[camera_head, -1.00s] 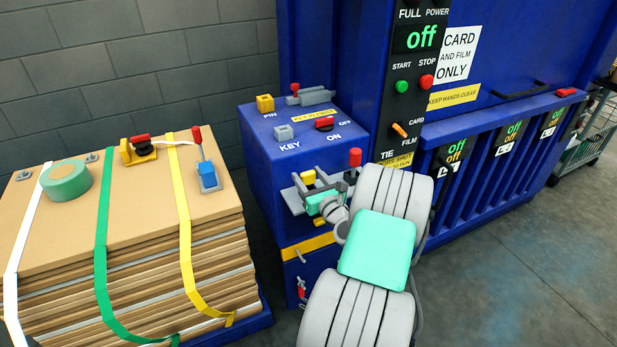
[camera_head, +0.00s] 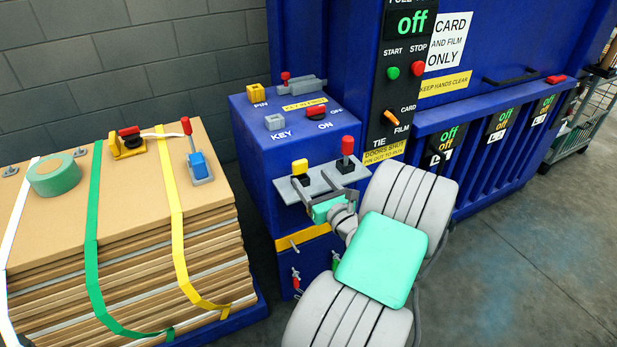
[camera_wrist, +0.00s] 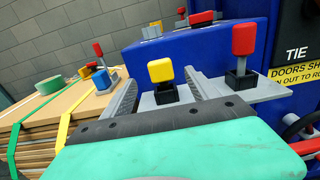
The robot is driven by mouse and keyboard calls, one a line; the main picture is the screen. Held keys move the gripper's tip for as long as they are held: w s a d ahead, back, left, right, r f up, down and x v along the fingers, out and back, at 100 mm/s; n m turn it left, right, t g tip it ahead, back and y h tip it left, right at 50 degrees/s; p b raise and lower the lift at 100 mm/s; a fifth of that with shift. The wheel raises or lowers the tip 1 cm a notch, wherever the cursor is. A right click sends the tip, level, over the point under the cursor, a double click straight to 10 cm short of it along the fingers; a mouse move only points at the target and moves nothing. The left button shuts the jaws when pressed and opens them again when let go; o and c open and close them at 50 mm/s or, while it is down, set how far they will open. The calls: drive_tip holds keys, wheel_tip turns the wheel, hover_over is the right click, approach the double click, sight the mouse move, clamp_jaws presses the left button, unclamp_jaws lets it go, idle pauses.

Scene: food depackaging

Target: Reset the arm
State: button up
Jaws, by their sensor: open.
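My gripper (camera_head: 322,198) is in front of the small grey shelf (camera_head: 322,182) on the side of the blue baler cabinet (camera_head: 262,160). Its two fingers point at the shelf and stand apart with nothing between them that I can see held. In the wrist view the fingers (camera_wrist: 160,92) appear on either side of a yellow-topped lever (camera_wrist: 161,71). I cannot tell whether they touch it. A red-topped lever (camera_wrist: 244,40) stands to the right, outside the fingers. Both levers look upright; the yellow knob (camera_head: 300,166) and red knob (camera_head: 347,145) also show in the head view.
A strapped cardboard stack (camera_head: 130,265) stands at left, bearing a green tape roll (camera_head: 54,176) and strapping tools. The blue baler (camera_head: 480,150) has a control panel reading off. A wire cart (camera_head: 580,125) stands at far right. Floor at lower right is clear.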

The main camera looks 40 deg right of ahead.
idle(0.3)
drive_tip(key=w+a+f+n+g+y, duration=0.1)
drive_tip(key=w+a+n+g+y, duration=0.25)
drive_tip(key=a+n, duration=0.7)
drive_tip(key=w+a+f+n+g+y, duration=0.1)
drive_tip(key=w+a+n+g+y, duration=0.3)
drive_tip(key=a+n, duration=0.6)
drive_tip(key=s+a+r+n+g+h, duration=0.1)
drive_tip(key=s+a+r+n+g, duration=0.1)
drive_tip(key=s+a+n, duration=0.4)
drive_tip(key=s+a+r+n+g+h, duration=0.1)
drive_tip(key=s+a+r+n+g, duration=0.1)
drive_tip(key=s+a+n+g, duration=0.2)
drive_tip(key=s+a+n, duration=0.3)
drive_tip(key=s+n, duration=0.4)
drive_tip(key=n, duration=0.2)
drive_tip(key=shift+s+a+r+g+h, duration=0.1)
drive_tip(key=shift+g+h, duration=0.15)
